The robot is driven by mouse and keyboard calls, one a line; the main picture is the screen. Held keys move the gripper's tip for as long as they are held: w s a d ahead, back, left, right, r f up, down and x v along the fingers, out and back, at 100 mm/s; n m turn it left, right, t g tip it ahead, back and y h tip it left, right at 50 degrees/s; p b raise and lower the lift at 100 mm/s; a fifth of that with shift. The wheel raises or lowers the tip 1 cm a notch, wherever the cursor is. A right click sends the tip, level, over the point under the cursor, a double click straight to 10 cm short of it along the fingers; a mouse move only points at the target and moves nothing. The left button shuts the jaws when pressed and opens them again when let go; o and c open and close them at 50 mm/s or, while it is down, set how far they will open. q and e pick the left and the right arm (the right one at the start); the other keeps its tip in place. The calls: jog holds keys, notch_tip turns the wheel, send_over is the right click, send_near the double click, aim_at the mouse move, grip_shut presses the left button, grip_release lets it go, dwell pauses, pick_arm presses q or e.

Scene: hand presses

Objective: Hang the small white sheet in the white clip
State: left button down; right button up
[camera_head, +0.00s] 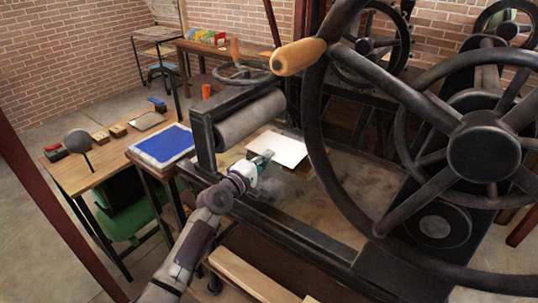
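My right gripper is not in view. I cannot make out a white clip.
The press's big wheel (433,158) with its wooden handle (298,57) stands close on the right. The grey roller (250,118) is behind my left gripper. A blue-topped slab (161,146) and a wooden table (89,174) are at left. Bare floor shows beyond the table.

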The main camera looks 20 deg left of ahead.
pick_arm(q)
jog(key=r+p+v, duration=0.2)
jog(key=p+v, duration=0.1)
jog(key=v, duration=1.8)
jog(key=shift+r, duration=0.4)
jog(key=shift+w, duration=0.1)
